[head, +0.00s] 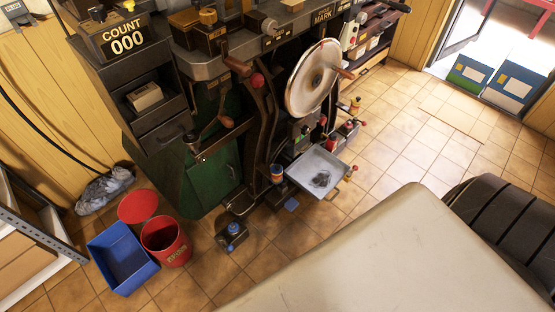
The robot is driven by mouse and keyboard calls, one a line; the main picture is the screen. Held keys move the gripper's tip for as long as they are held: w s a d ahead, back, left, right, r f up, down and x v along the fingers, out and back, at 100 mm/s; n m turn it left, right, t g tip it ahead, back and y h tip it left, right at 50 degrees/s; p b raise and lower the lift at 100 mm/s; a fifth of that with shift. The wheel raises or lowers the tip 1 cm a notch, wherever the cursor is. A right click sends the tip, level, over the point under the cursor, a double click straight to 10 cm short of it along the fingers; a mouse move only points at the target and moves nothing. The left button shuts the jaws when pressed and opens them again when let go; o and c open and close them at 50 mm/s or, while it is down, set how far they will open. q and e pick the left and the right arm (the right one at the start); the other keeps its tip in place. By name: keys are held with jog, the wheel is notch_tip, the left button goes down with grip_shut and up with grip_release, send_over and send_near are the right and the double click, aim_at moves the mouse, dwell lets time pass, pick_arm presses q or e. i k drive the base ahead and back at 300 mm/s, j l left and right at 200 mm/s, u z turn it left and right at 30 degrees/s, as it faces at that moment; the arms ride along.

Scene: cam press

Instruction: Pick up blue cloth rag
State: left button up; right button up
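A crumpled grey-blue bundle (104,190) lies on the floor against the wood-panelled wall at left. I cannot tell whether it is cloth or a plastic bag. Neither of my grippers shows in the head view.
The press machine (215,185) has a large wheel (313,78) and a grey tray (325,166) holding something dark. A blue bin (122,258) and a red bucket (166,241) stand at left. Floor (400,150) is clear right of the machine. A doorway opens at top right.

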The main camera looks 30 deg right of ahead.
aim_at(293, 204)
jog(key=l+u, duration=0.25)
jog(key=l, duration=0.65)
jog(key=l+u, duration=0.2)
jog(key=l, duration=0.75)
jog(key=k+l+u, duration=0.1)
jog(key=l+u, duration=0.15)
jog(key=l, duration=0.65)
